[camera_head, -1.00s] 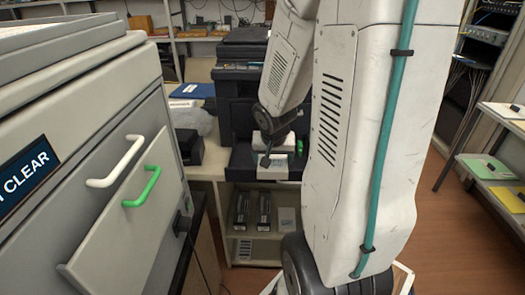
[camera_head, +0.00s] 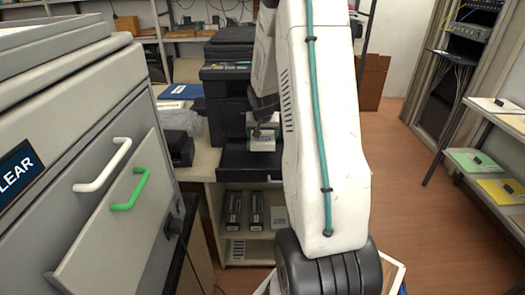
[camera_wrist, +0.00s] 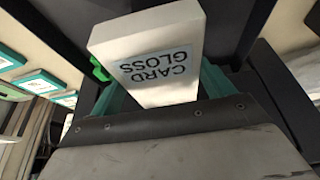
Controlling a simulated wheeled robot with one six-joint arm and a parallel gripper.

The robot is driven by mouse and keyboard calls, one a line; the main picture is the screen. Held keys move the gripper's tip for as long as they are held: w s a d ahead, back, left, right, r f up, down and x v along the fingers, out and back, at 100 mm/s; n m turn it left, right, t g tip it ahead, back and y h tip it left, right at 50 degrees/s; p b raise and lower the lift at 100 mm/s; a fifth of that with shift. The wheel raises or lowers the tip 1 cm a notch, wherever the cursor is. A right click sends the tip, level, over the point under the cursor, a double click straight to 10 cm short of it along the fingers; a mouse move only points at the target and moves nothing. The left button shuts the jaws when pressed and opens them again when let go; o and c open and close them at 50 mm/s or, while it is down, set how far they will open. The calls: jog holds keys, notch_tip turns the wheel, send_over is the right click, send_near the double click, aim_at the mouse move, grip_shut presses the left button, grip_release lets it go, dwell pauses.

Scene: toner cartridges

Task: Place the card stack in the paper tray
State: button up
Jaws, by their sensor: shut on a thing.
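The card stack (camera_wrist: 160,52) is a white block with a pale blue label reading CARD GLOSS, upside down in the wrist view. My gripper (camera_wrist: 163,92) is shut on it, with teal fingers on either side. In the head view the white stack (camera_head: 262,145) shows below my dark gripper (camera_head: 263,130), in front of the black printer (camera_head: 226,75). The dark pulled-out paper tray (camera_head: 232,163) lies under and around it. I cannot tell whether the stack touches the tray. My arm hides the tray's right side.
A grey cabinet (camera_head: 75,115) with a white handle and a green handle stands close at left. Two dark cartridges (camera_head: 233,210) stand on the shelf under the printer. A rack with green and yellow sheets (camera_head: 500,188) is at right. The wooden floor (camera_head: 405,240) there is clear.

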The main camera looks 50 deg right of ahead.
aim_at(263, 156)
notch_tip(263, 156, down, 7)
jog(key=shift+r, duration=0.15)
jog(key=shift+w+d+f, duration=0.1)
jog(key=shift+w+f, duration=0.05)
jog(key=shift+f, duration=0.25)
jog(key=shift+f, duration=0.2)
jog(key=o, duration=1.3)
jog(key=shift+r, duration=0.1)
